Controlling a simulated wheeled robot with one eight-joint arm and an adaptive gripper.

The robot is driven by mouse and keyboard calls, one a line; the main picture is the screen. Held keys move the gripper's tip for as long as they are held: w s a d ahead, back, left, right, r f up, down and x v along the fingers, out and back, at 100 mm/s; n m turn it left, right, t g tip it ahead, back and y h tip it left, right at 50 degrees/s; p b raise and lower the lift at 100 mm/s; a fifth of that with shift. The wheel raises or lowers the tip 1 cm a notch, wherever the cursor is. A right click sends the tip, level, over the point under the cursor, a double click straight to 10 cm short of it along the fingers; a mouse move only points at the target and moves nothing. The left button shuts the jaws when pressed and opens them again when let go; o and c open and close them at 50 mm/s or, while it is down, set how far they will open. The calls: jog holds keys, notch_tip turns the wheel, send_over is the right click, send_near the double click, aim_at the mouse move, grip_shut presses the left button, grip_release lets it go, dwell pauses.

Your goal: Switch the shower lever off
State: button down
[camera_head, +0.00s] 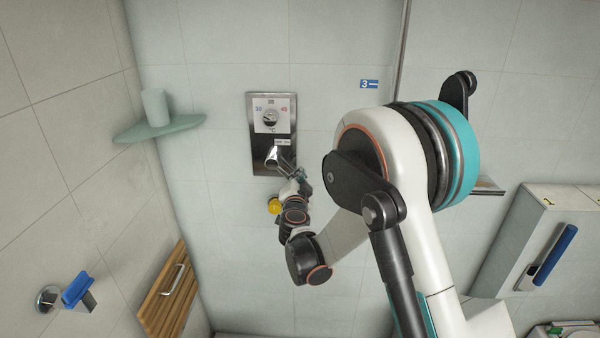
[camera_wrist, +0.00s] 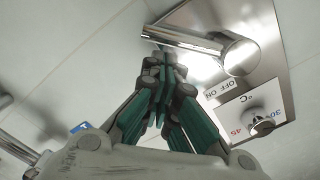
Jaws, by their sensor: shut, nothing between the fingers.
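The chrome shower lever (camera_head: 272,155) sits low on a metal wall plate (camera_head: 258,135). In the wrist view the lever (camera_wrist: 185,40) is a bar reaching left from its round hub (camera_wrist: 240,56). An "OFF ON" label (camera_wrist: 222,91) is beside the hub. My gripper (camera_head: 286,162) is at the lower right of the lever in the head view. In the wrist view my gripper (camera_wrist: 165,62) is shut and empty, its fingertips close to the lever bar. I cannot tell whether they touch it.
A temperature dial (camera_head: 270,117) is above the lever on the plate. A corner shelf (camera_head: 160,128) with a cup (camera_head: 155,106) is at the left. A wooden panel (camera_head: 168,293) and blue-topped fitting (camera_head: 78,290) are on the left wall. A white cabinet (camera_head: 525,240) stands right.

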jog(key=shift+f, duration=0.1)
jog(key=shift+a+f+m+b, duration=0.1)
jog(key=shift+f+m+b, duration=0.1)
jog(key=shift+m+b, duration=0.1)
jog(key=shift+a+f+m, duration=0.15)
jog(key=shift+f+m, duration=0.05)
jog(key=shift+m, duration=0.2)
jog(key=shift+a+f+m+b, duration=1.9)
jog(key=shift+a+m+b, duration=0.1)
jog(key=shift+m+b, duration=0.25)
jog(key=shift+a, duration=0.1)
